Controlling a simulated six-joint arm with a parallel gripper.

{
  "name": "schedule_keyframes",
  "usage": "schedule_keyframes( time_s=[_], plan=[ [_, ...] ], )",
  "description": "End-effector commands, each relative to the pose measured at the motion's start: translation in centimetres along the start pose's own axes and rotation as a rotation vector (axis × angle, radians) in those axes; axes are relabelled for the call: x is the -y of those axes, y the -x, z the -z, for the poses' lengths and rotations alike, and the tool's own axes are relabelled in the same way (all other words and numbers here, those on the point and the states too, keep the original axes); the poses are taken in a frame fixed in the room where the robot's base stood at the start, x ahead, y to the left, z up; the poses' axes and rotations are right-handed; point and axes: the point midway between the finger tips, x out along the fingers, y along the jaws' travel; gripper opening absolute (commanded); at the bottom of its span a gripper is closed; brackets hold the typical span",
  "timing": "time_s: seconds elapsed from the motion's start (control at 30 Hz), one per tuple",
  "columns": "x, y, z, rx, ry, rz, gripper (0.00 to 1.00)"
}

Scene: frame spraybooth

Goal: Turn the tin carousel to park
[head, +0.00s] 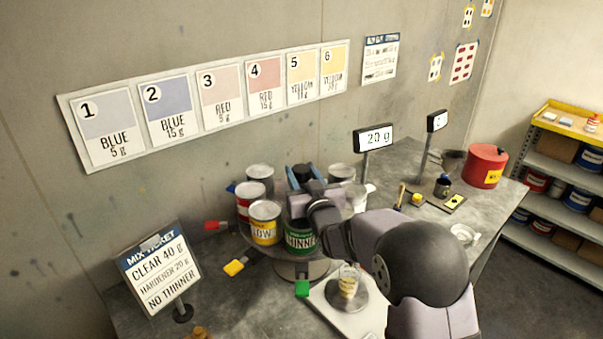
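The tin carousel (272,253) stands on the bench on a round base, carrying several tins in a ring. A yellow tin (265,230) and a green tin marked THINNER (299,240) face the front. A red tin (246,208) is at the left, with a grey-lidded tin (260,178) behind it. Another grey-lidded tin (342,175) is at the back right. My gripper (299,176) is over the carousel among the tins. My wrist hides part of the carousel, and I cannot tell whether the fingers touch anything. No park mark is readable.
A clear cup (348,283) stands on a scale (338,317) in front; a display (375,138) reads 20 g. A mix ticket (160,268) stands at left. Red (216,225), yellow (236,267) and green (302,288) tags surround the carousel. A red can (484,165) stands far right.

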Motion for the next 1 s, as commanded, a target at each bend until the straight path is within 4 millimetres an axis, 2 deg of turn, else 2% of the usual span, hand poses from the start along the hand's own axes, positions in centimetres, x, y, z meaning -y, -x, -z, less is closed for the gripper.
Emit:
schedule_keyframes(
  time_s=[0.03, 0.07, 0.47, 1.0],
  plan=[
    [0.03, 0.01, 0.00, 0.000, 0.001, 0.001, 0.06],
    [0.03, 0.01, 0.00, 0.000, 0.001, 0.001, 0.00],
    [0.15, 0.02, -0.16, 0.000, 0.000, -0.042, 0.00],
    [0.46, -0.04, 0.11, 0.002, 0.001, -0.334, 0.00]
  ],
)
